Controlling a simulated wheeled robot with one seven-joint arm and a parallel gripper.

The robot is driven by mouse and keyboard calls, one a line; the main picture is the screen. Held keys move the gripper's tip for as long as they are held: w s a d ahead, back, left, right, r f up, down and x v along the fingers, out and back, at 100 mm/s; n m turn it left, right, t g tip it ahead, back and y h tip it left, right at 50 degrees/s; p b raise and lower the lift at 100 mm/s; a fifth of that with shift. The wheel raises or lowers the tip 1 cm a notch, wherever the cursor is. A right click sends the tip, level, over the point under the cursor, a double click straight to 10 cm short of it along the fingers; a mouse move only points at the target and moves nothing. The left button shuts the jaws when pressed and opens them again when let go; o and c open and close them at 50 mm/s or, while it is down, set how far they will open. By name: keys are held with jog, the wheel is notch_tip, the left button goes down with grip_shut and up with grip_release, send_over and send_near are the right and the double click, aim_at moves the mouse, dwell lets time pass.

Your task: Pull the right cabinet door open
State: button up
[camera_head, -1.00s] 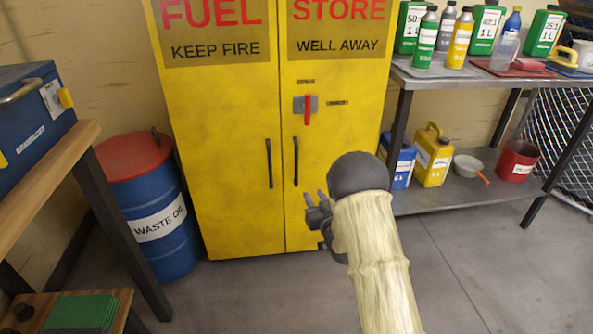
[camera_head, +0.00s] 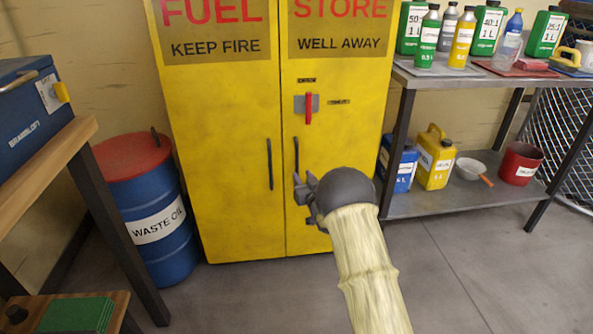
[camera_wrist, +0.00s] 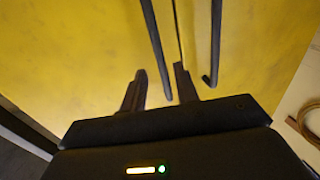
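The yellow cabinet has a left door (camera_head: 225,150) and a right door (camera_head: 335,130), both shut with a thin seam between them. The right door's dark vertical handle (camera_head: 296,155) shows above my gripper (camera_head: 303,180), which partly overlaps its lower end. A red lever (camera_head: 308,108) on a grey plate points down on the right door. In the wrist view, my gripper (camera_wrist: 160,70) has its fingers apart with nothing held. The right door's handle (camera_wrist: 215,45) is right of both fingers; the left door's handle (camera_wrist: 155,45) appears between them. Contact is not visible.
A blue waste-oil drum (camera_head: 150,225) with a red lid stands left of the cabinet. A wooden bench (camera_head: 50,160) is at the left. A metal shelf (camera_head: 440,203) with bottles and cans stands close on the right. The floor before the cabinet is clear.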

aim_at(297, 166)
jog(key=shift+b+x, duration=0.95)
jog(key=shift+x, duration=2.35)
grip_shut()
